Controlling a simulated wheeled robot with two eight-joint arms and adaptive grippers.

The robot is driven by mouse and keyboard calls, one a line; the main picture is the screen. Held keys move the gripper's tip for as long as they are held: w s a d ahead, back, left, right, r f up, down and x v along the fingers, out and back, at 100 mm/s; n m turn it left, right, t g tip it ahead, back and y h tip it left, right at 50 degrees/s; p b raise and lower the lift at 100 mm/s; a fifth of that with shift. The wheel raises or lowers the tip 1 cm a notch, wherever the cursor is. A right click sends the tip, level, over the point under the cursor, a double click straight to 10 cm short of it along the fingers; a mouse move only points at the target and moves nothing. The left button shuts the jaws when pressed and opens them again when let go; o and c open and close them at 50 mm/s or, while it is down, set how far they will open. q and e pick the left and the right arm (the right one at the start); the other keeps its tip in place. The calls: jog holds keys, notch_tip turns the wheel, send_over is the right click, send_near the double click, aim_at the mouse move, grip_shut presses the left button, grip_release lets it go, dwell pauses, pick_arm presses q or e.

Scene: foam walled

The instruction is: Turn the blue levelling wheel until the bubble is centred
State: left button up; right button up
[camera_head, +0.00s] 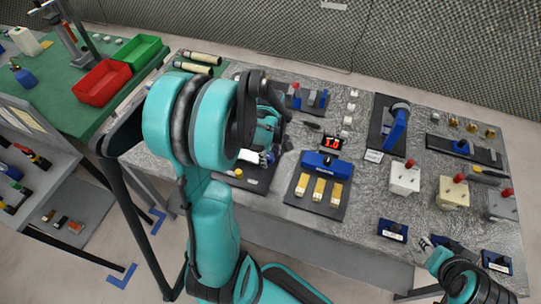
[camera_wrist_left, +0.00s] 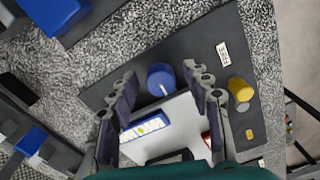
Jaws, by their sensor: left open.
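The blue levelling wheel (camera_wrist_left: 161,78), with a white mark on its face, shows in the left wrist view. It lies between the two spread fingers of my left gripper (camera_wrist_left: 164,97), with gaps at both sides. My left gripper is open and holds nothing. In the head view my left arm hides most of this station. My right gripper (camera_head: 426,243) is at the lower right, too small to judge.
A yellow knob (camera_wrist_left: 240,89) sits right of the wheel on the same dark board. A blue fixture with yellow blocks (camera_head: 319,189) stands right of my left gripper.

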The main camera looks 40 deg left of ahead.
pick_arm(q)
grip_shut()
jog(key=shift+m, duration=0.4)
jog(key=shift+s+m+b, duration=0.1)
jog(key=shift+m+b, duration=0.3)
jog(key=shift+m, duration=2.2)
grip_release()
